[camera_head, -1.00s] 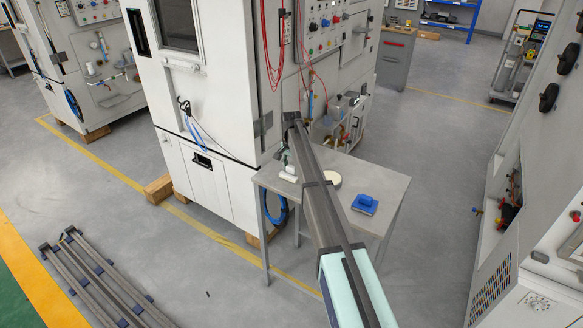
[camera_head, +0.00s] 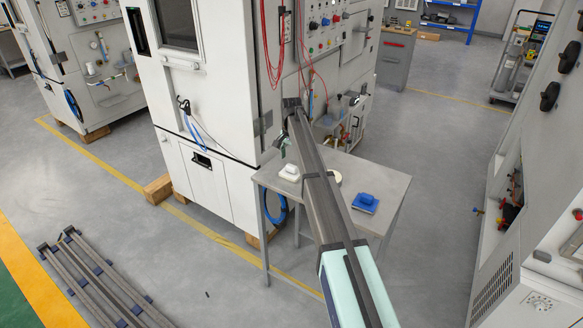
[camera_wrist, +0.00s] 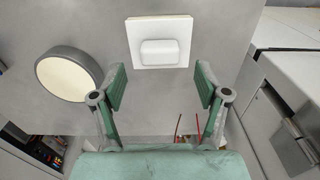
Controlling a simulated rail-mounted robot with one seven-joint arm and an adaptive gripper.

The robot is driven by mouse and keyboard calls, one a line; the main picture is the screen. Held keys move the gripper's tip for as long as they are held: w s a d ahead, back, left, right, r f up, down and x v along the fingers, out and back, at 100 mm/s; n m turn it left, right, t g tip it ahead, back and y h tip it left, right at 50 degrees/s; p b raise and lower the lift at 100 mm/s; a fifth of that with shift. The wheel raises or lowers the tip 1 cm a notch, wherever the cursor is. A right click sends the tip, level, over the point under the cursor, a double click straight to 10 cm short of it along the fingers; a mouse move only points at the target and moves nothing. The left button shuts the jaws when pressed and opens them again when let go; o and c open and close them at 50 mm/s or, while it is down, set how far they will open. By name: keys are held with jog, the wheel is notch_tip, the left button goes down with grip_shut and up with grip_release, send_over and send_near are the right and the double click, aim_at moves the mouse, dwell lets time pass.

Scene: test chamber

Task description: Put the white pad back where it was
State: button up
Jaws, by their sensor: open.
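The white pad (camera_head: 289,172), a flat square with a raised rounded block, lies on the grey table (camera_head: 385,183) near its left edge. It also shows whole at the top centre of the wrist view (camera_wrist: 137,30). My gripper (camera_wrist: 161,87) is open, its two green fingers apart with nothing between them. In the wrist view the pad lies just beyond the fingertips, apart from them. In the head view my gripper (camera_head: 282,146) is above and behind the pad, partly hidden by my arm.
A blue pad (camera_head: 365,203) lies on the right part of the table. A round cream disc with a grey rim (camera_wrist: 68,74) is left of the pad in the wrist view; my arm partly hides it in the head view. A tall white cabinet (camera_head: 215,100) stands behind the table.

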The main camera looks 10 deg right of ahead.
aim_at(291, 166)
notch_tip(291, 166, up, 7)
jog(key=b, duration=0.1)
jog(key=shift+r, duration=0.2)
